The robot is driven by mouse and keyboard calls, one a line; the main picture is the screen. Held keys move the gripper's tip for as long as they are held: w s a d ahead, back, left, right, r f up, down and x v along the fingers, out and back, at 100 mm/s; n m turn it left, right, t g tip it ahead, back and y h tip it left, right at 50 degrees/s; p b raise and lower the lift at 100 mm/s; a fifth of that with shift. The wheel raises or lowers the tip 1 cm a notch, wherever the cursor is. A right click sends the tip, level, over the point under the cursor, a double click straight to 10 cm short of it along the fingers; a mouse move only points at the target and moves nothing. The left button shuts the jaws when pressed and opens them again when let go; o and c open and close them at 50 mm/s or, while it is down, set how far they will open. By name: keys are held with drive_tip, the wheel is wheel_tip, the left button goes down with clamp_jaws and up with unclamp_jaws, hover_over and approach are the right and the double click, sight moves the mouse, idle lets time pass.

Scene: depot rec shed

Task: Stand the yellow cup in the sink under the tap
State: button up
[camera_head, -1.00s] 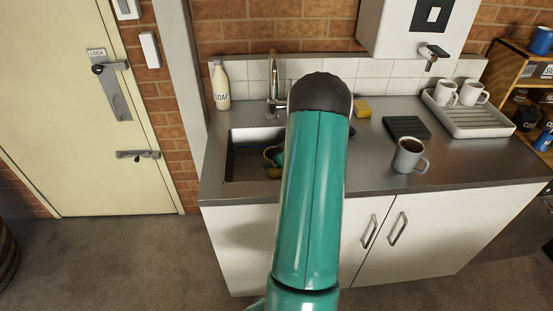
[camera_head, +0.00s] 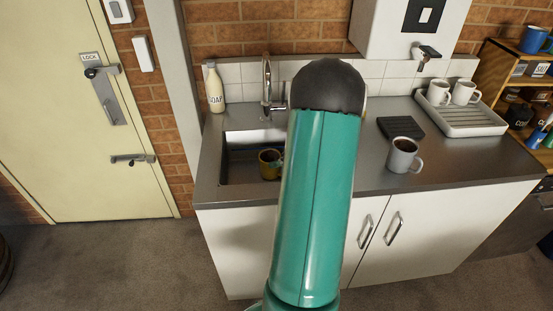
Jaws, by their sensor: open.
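The yellow cup (camera_head: 268,165) is in the sink (camera_head: 235,167), near the sink's right part as far as it shows. It looks upright, and my arm covers part of its right side. The tap (camera_head: 267,78) rises behind the sink, and the cup is below and in front of it in the picture. I cannot tell whether the cup is exactly under the spout. My teal arm stands across the middle of the view and hides the sink's right side. My gripper does not show; no fingers are seen on the cup.
A white soap bottle (camera_head: 215,88) stands left of the tap. On the counter (camera_head: 330,181) to the right are a grey mug (camera_head: 402,157) with dark contents, a black pad (camera_head: 400,128) and a drying tray (camera_head: 473,125) with two white mugs. A wall heater (camera_head: 384,30) hangs above.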

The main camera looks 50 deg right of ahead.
drive_tip(key=w+a+r+n+g+y, duration=0.1)
drive_tip(key=w+a+r, duration=0.1)
drive_tip(key=a+r, duration=0.5)
drive_tip(key=w+a+r+g+y, duration=0.15)
drive_tip(key=a+r, duration=0.25)
drive_tip(key=a, duration=0.7)
drive_tip(key=w+a+r+n+y, duration=0.1)
drive_tip(key=w+a+r, duration=0.1)
drive_tip(key=a+r, duration=0.5)
drive_tip(key=s+a+r+h, duration=0.1)
drive_tip(key=s+a, duration=0.3)
drive_tip(key=a, duration=0.3)
drive_tip(key=s+a+r+h, duration=0.1)
drive_tip(key=s+a+r, duration=0.1)
drive_tip(key=s+a, duration=0.3)
drive_tip(key=s+a+r+m+h, duration=0.1)
drive_tip(key=s+a, duration=0.3)
drive_tip(key=a, duration=0.7)
drive_tip(key=shift+s+a+r+g, duration=0.15)
drive_tip(key=shift+r+g, duration=0.3)
drive_tip(key=shift+r, duration=0.05)
